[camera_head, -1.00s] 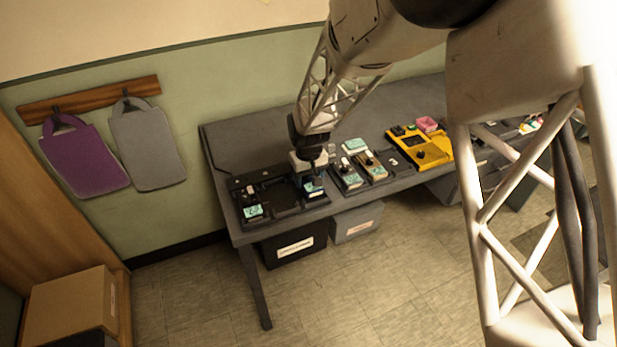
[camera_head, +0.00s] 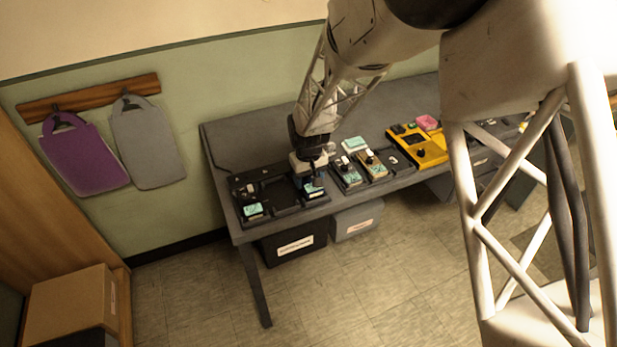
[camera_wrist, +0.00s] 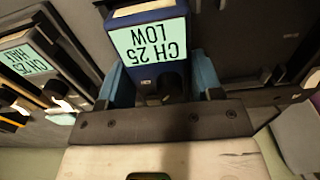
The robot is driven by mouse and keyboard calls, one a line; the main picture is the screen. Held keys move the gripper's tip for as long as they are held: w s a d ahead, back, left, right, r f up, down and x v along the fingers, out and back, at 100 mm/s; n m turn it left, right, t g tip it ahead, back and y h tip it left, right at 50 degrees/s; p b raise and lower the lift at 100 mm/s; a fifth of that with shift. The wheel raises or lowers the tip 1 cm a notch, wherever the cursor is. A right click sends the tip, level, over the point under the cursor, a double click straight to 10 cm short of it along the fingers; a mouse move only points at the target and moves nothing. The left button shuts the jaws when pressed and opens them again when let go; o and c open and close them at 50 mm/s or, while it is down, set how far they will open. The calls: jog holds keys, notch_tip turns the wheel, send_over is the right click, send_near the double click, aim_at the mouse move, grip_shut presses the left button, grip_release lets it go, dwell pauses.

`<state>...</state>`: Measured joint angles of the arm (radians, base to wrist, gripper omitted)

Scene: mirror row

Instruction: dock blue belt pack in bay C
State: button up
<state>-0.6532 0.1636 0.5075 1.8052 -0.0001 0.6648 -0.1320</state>
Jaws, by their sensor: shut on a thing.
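The blue belt pack (camera_wrist: 150,45) has a pale label reading "CH 25 LOW" and a black knob at its near end. My gripper (camera_wrist: 163,82) is shut on it, with a blue finger on each side. In the head view my gripper (camera_head: 312,180) points down over the right end of the dark charging tray (camera_head: 282,211), and the pack (camera_head: 315,188) shows just below it. I cannot tell whether the pack rests fully on the tray floor. The bay letters are not readable.
Another pack (camera_head: 252,210) stands at the tray's left end, with an empty bay beside it. Labelled packs (camera_head: 349,177) stand close on the right; one shows in the wrist view (camera_wrist: 28,60). A yellow case (camera_head: 430,150) and pink box (camera_head: 427,122) lie farther right.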

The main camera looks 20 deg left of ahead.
jog(key=shift+f, duration=0.6)
dwell(0.5)
jog(key=o, duration=1.1)
jog(key=shift+r, duration=3.9)
jog(key=shift+d, duration=0.1)
